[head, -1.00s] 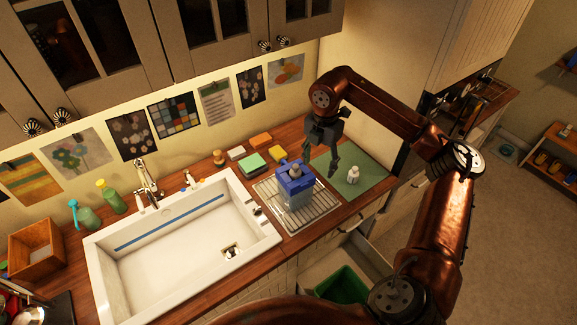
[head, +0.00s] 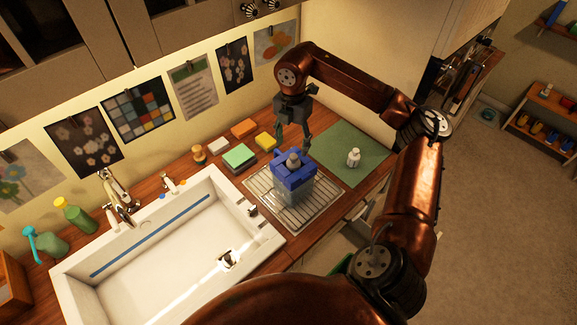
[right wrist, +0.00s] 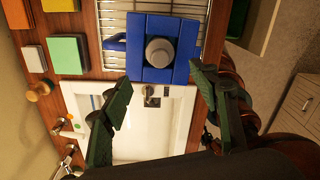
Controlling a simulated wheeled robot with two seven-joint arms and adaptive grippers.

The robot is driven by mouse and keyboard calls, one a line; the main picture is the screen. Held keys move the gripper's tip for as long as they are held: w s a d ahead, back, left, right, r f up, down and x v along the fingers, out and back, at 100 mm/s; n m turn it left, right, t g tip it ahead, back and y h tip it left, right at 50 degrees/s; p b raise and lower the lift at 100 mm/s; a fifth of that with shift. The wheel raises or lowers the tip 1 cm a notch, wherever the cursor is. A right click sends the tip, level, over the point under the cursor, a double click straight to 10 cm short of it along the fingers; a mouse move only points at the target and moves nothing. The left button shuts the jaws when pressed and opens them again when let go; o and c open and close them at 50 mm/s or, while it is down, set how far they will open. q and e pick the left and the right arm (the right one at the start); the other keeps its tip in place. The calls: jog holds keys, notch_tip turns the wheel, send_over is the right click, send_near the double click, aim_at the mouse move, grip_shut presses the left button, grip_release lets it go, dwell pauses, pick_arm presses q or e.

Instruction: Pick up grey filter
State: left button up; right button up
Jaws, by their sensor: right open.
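A grey round-topped piece (head: 293,159), which looks like the grey filter, sits in the top of a blue pitcher (head: 294,182) with a clear lower body. The pitcher stands on a wire rack beside the sink. The right wrist view shows the grey piece (right wrist: 160,52) from above, in the blue top (right wrist: 182,28). My right gripper (head: 294,145) points down just above and behind the pitcher. Its dark fingers (right wrist: 160,79) are spread wide, with nothing between them. The grey piece lies slightly beyond the fingertips in the wrist view. The filter's lower part is hidden inside the pitcher.
The white sink (head: 150,265) lies left of the wire rack (head: 262,201). A small white bottle (head: 353,158) stands on a green mat (head: 338,140) to the right. Several sponges, including a green one (head: 239,157), lie behind the rack near the wall.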

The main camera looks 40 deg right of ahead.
aim_at(294, 155)
jog(key=shift+w+f, duration=0.15)
jog(key=shift+f, duration=0.7)
jog(key=shift+s+d+f+p, duration=0.1)
jog(key=shift+s+f+p, duration=0.15)
jog(key=shift+f, duration=0.5)
jog(key=f, duration=0.1)
jog(key=f+p, duration=0.1)
jog(key=f, duration=0.3)
jog(key=shift+w+d, duration=0.15)
jog(key=shift+d, duration=0.2)
jog(key=shift+c, duration=0.3)
jog(key=c, duration=1.2)
jog(key=shift+r, duration=0.15)
